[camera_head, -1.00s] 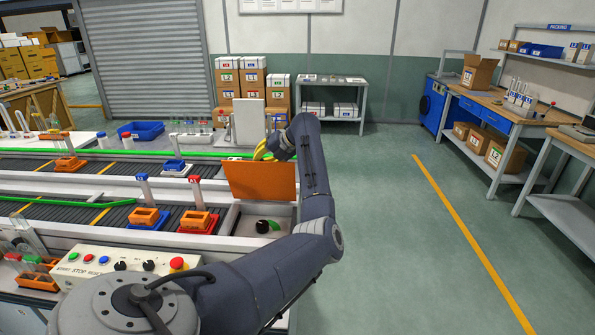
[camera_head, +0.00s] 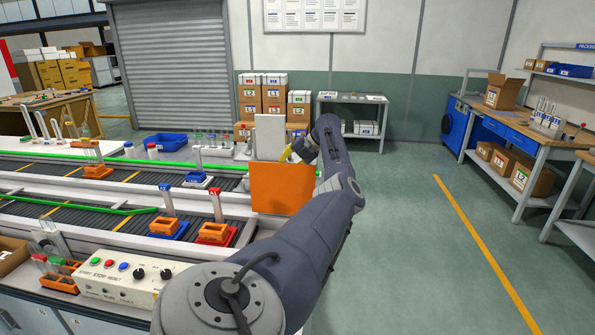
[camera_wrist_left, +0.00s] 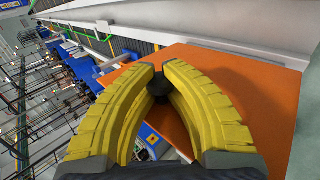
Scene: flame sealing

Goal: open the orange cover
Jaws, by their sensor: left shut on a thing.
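The orange cover (camera_head: 282,188) stands raised, nearly upright, at the right end of the conveyor line in the head view. It also fills much of the left wrist view (camera_wrist_left: 255,95) as a flat orange panel. My left gripper (camera_head: 290,155) is at the cover's top edge, mostly behind it and my arm in the head view. In the left wrist view its yellow fingers (camera_wrist_left: 159,78) close around a small dark knob (camera_wrist_left: 158,88) that appears to belong to the cover. The compartment below the cover is hidden by my arm. My right gripper is not in view.
A control box (camera_head: 128,281) with buttons stands at the front left. Orange holders with tubes sit in a blue tray (camera_head: 180,235) and a red tray (camera_head: 232,236) left of the cover. A white upright panel (camera_head: 270,137) stands behind it. The floor to the right is clear.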

